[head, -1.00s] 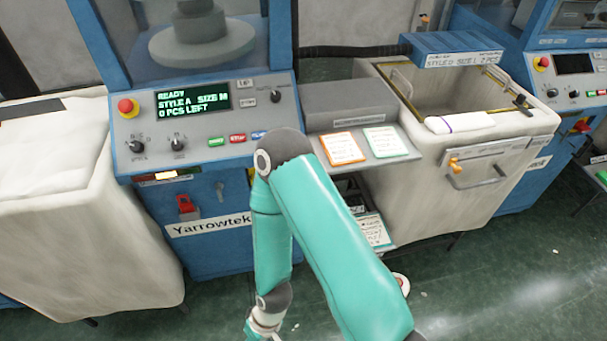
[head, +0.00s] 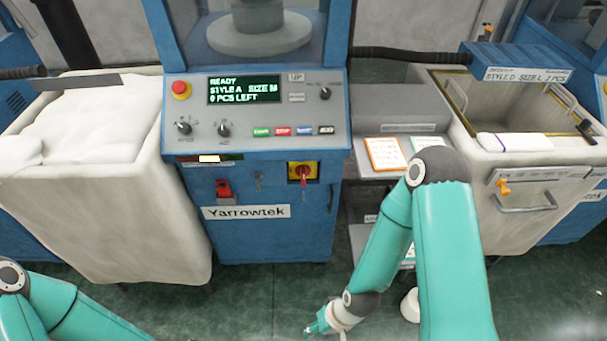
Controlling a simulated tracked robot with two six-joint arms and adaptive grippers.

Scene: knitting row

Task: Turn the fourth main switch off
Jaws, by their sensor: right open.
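A main switch (head: 303,172), a red rotary handle on a yellow plate, is on the lower front of the blue Yarrowtek machine (head: 265,240). Its handle looks about upright. I cannot tell from this view which number in the row this machine has. My right gripper (head: 322,328) is at the bottom edge, low in front of the machine and well below the switch, apart from it. It is open and partly cut off by the frame. My left arm (head: 40,305) shows at the lower left; its gripper is out of view.
The machine's panel (head: 255,110) has a red stop button (head: 180,89) and a display reading READY, STYLE A, SIZE M, 0 PCS LEFT. A red part (head: 223,190) hangs left of the switch. Fabric bins stand left (head: 130,230) and right (head: 560,165). Green floor (head: 240,300) is open in front.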

